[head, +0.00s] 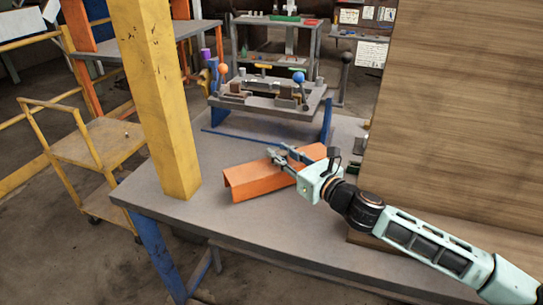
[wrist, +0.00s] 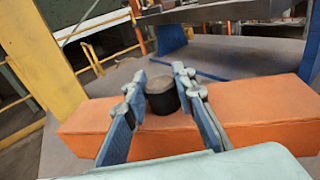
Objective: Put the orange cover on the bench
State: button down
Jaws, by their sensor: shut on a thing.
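The orange cover (head: 245,179) is a long, channel-shaped piece with an open end toward the left. It lies level at the bench top, open side down, and seems to rest on it; I cannot make out any gap. The grey bench (head: 205,205) extends around it. My gripper (head: 284,156) is over the middle of the cover. In the wrist view, the fingers (wrist: 160,90) are closed around a short dark round knob (wrist: 162,97) that stands on top of the orange cover (wrist: 265,115).
A yellow post (head: 158,95) rises at the bench's left. A tall wooden panel (head: 465,110) stands to the right, near my arm. A fixture with blue legs (head: 268,101) is behind the cover. A yellow cart (head: 95,150) stands left. Bench front is clear.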

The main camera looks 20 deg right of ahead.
jog(key=shift+w+a, duration=0.2)
jog(key=shift+w, duration=0.2)
jog(key=w, duration=0.2)
jog(key=w+a+f, duration=0.1)
jog(key=shift+a, duration=0.1)
jog(key=shift+f, duration=0.15)
jog(key=shift+f, duration=0.15)
jog(key=c, duration=1.6)
grip_release()
